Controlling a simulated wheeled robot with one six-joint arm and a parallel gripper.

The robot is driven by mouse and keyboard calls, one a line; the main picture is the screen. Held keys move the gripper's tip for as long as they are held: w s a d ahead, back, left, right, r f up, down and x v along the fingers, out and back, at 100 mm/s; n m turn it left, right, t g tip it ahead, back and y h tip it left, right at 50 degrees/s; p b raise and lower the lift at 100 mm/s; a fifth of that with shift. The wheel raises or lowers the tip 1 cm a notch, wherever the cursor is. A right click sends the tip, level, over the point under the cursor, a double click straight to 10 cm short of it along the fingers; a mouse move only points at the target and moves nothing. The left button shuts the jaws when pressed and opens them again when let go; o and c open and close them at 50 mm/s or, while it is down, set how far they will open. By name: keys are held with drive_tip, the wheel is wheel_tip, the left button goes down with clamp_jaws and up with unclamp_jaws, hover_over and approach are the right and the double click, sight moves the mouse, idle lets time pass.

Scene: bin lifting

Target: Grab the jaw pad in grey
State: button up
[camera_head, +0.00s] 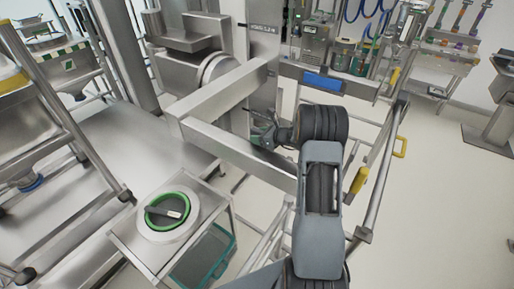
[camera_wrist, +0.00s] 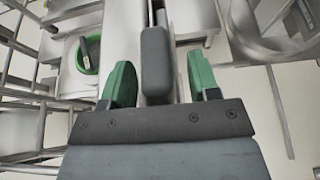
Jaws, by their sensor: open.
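My gripper (camera_wrist: 160,82) is open, with one green finger on each side. A long, rounded dark grey pad, which looks like the jaw pad (camera_wrist: 155,62), stands between the two fingers in the wrist view, with gaps visible on both sides. Whether its lower end touches my gripper cannot be told. The pad is not clearly seen there.
A steel cart (camera_head: 130,238) at the lower left holds a white, green-rimmed container (camera_head: 162,228) with a dark grey handled piece. A teal tray (camera_head: 205,255) sits below. Rails with yellow handles (camera_head: 360,180) stand to the right. Open floor (camera_head: 440,215) lies beyond.

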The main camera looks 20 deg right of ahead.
drive_tip(key=shift+w+a+f, duration=0.1)
drive_tip(key=shift+w, duration=0.1)
drive_tip(key=shift+c, duration=0.3)
clamp_jaws()
idle(0.3)
